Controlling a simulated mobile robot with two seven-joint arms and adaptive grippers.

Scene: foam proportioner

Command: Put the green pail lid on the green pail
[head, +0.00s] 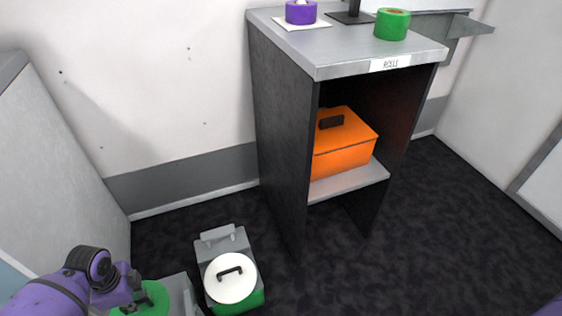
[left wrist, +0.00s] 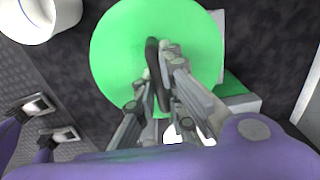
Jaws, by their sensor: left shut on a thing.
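The green pail lid (left wrist: 120,50) is a round green disc with a black bar handle (left wrist: 152,65). My left gripper (left wrist: 165,70) is shut on that handle in the left wrist view. In the head view the lid (head: 153,299) shows at the bottom left, partly under my left gripper (head: 135,284). I cannot make out the green pail for certain; whatever is under the lid is hidden. A green patch (left wrist: 231,86) shows beside the lid on a grey stand in the left wrist view. My right gripper is not in the head view.
A white lid (head: 222,287) with a black handle sits on a grey and green stand right of my left gripper. A dark shelf unit (head: 283,135) holds an orange box (head: 345,150); a purple roll (head: 300,12) and a green roll (head: 392,24) stand on top. Floor at right is clear.

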